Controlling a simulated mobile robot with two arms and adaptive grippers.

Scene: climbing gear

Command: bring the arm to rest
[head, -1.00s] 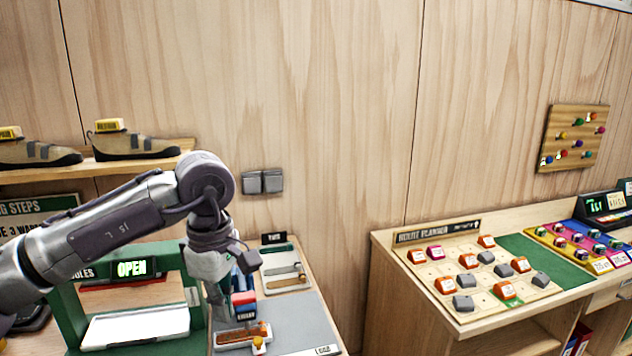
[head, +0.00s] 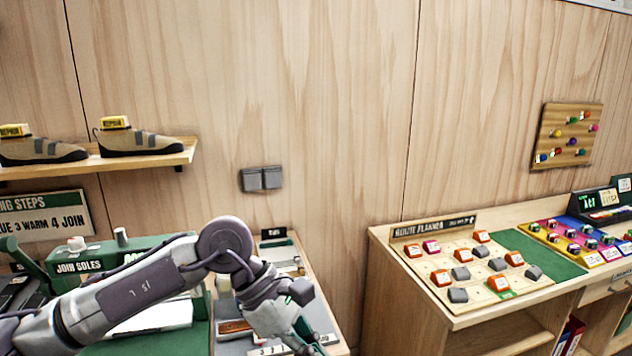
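My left arm comes in from the left in the head view, and its gripper (head: 303,338) hangs low over the left bench, near the bottom edge. The fingers are partly cut off and seen from behind, so I cannot tell whether they are open or shut. No held object shows. My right gripper is not in view. Behind the arm stands the green press labelled "JOIN SOLES" (head: 80,266), partly hidden by the arm.
A wooden shelf (head: 110,162) with two shoes juts from the wall at left. The route planner board (head: 419,231) lies on the right bench with several orange and grey blocks. A gap separates the benches. A peg board (head: 549,137) hangs at right.

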